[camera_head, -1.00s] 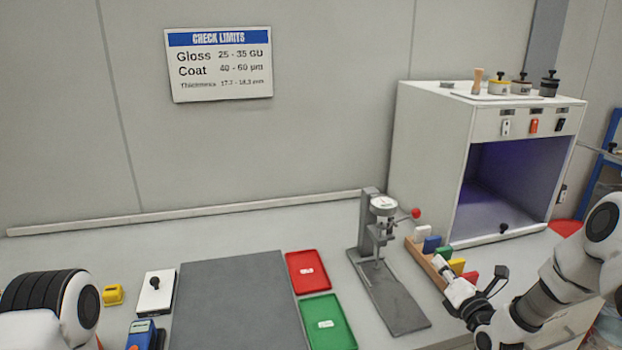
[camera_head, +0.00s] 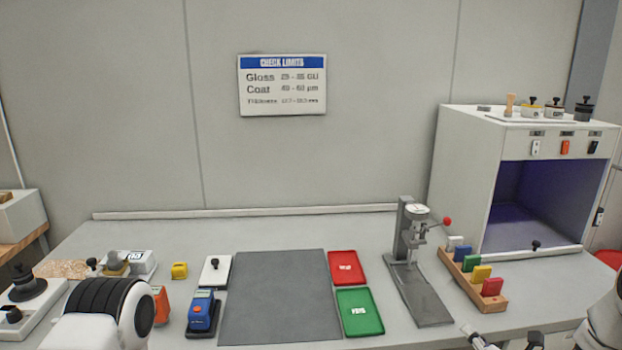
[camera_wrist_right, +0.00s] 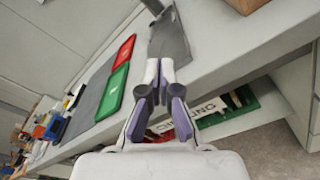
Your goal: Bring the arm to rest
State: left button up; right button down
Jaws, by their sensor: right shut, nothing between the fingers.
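My right gripper (camera_head: 480,339) shows only in part at the bottom right of the head view, cut by the lower edge, in front of the bench. In the right wrist view its fingers (camera_wrist_right: 164,92) are shut with nothing between them, apart from the bench things. My right arm (camera_head: 604,318) comes in at the right edge. My left arm (camera_head: 105,315) shows at the lower left; its gripper is out of view.
The bench holds a grey mat (camera_head: 280,300), red tray (camera_head: 347,268), green tray (camera_head: 359,312), gauge stand (camera_head: 418,285), wooden rack of coloured blocks (camera_head: 470,280) and white light booth (camera_head: 466,160). Several instruments stand at left. The bench front is near my right gripper.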

jog(key=s+a+f+m+g, duration=0.4)
jog(key=s+a+f+g, duration=0.15)
jog(key=s+f, duration=0.35)
jog(key=s+a+f+m+g, duration=0.4)
jog(key=s+a+f, duration=0.2)
jog(key=s+f, duration=0.35)
jog(key=s+d+f+m+g+h, duration=0.1)
jog(key=s+m+g, duration=0.6)
jog(key=s+m, duration=1.2)
jog(key=f+m+h, duration=0.1)
jog(key=m, duration=0.2)
jog(key=shift+s+f, duration=0.25)
jog(key=shift+s, duration=0.15)
